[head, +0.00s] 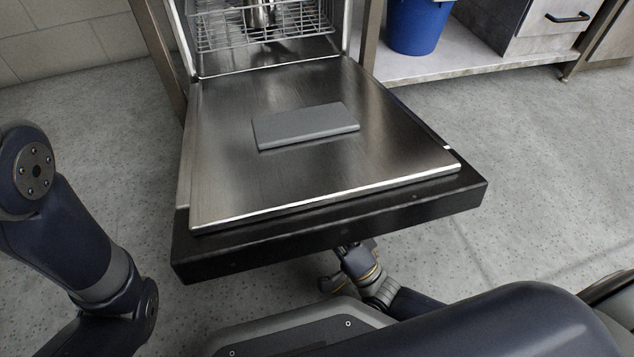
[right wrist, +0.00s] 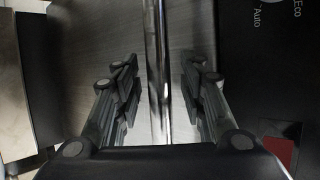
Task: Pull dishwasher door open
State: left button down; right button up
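The dishwasher door (head: 225,160) is folded down and lies about flat, its inner steel side up, with the black front edge (head: 345,232) towards me. In the right wrist view a shiny handle bar (right wrist: 158,40) runs along the door's outer panel. My right gripper (right wrist: 159,75) is open, with one finger on each side of the bar and a visible gap to both. In the head view this gripper (head: 347,268) is partly hidden below the door's front edge. My left arm shows at the left, but its gripper is out of view.
A wire rack (head: 262,30) with metal ware is inside the dishwasher. A grey flat block (head: 305,126) sits on the door's inner side. A blue bucket (head: 416,25) stands on a low shelf (head: 450,62) at right. Floor is clear on both sides.

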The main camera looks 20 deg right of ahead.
aim_at(312, 165)
notch_tip(312, 165, up, 9)
dwell(0.4)
jog(key=shift+w+f, duration=0.1)
jog(key=shift+s+d+f, duration=0.25)
jog(key=shift+d+f, duration=0.3)
jog(key=shift+f, duration=0.85)
jog(key=shift+s+d+f, duration=0.2)
jog(key=shift+d+f, duration=0.4)
jog(key=shift+f, duration=0.8)
jog(key=shift+s+d+f, duration=0.25)
jog(key=shift+d+f, duration=0.3)
jog(key=shift+f, duration=0.85)
jog(key=shift+s+d+f, duration=0.2)
jog(key=shift+d+f, duration=0.15)
jog(key=shift+f, duration=0.4)
jog(key=shift+s+d+f, duration=0.15)
jog(key=shift+d+f, duration=0.15)
jog(key=shift+f, duration=0.45)
jog(key=shift+c, duration=0.3)
